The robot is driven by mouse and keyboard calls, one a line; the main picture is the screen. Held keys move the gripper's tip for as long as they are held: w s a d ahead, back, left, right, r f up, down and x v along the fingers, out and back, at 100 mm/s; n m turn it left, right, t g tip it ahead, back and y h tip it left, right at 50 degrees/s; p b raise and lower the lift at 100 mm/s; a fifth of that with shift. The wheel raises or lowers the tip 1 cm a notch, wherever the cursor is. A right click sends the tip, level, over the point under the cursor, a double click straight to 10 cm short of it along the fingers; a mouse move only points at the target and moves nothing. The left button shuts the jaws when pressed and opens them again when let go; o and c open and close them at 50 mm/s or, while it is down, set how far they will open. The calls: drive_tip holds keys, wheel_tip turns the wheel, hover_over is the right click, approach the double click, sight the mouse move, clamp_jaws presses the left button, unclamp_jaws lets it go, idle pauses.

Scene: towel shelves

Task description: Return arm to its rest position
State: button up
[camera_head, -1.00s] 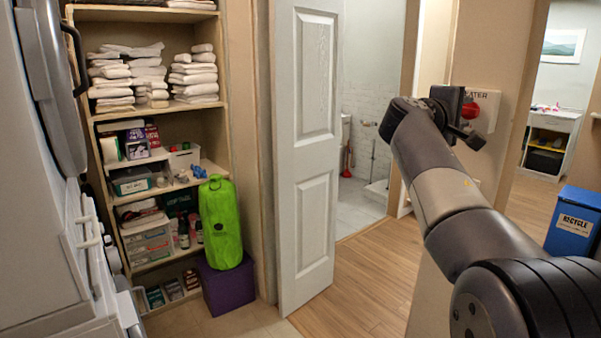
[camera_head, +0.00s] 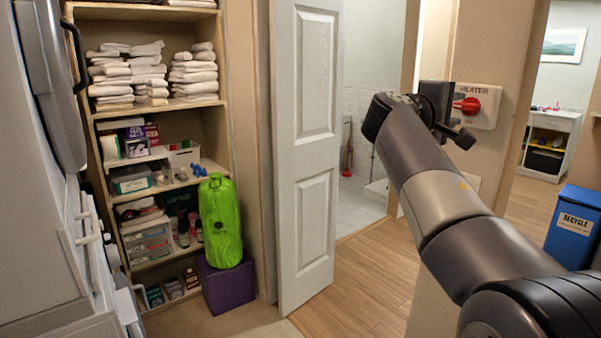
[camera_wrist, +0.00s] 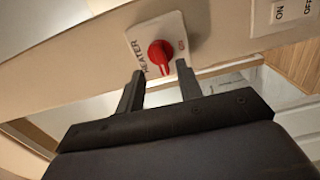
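My gripper (camera_head: 457,133) is at the end of my raised arm, in front of the beige wall, near a heater switch. In the wrist view, its two dark fingers (camera_wrist: 158,86) stand apart with nothing between them, so it is open. The heater switch, a white plate with a red knob (camera_head: 467,105), is on the wall just beyond the fingertips. The knob also shows in the wrist view (camera_wrist: 161,53), ahead of the gap between the fingers. I cannot tell how far the fingertips are from it.
A shelf unit (camera_head: 226,130) with folded towels (camera_head: 193,77) stands at the left. A green bag (camera_head: 221,222) sits on a purple box (camera_head: 228,284). A white door (camera_head: 306,160) stands open in the middle. A blue recycle bin (camera_head: 574,226) is at the right. Wood floor (camera_head: 360,280) is clear.

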sight(466, 107)
drive_tip(key=x, duration=0.1)
drive_tip(key=p+x, duration=0.1)
drive_tip(key=x, duration=0.2)
drive_tip(key=shift+w+d+r, duration=0.25)
drive_tip(key=shift+w+d, duration=0.05)
drive_tip(key=n+p, duration=0.2)
drive_tip(key=shift+s+a+n, duration=0.1)
drive_tip(key=shift+n, duration=0.2)
drive_tip(key=n+p, duration=0.3)
drive_tip(key=n, duration=0.1)
drive_tip(key=shift+p, duration=0.35)
drive_tip(key=n+p, duration=0.3)
drive_tip(key=shift+n, duration=0.3)
drive_tip(key=shift+f, duration=0.15)
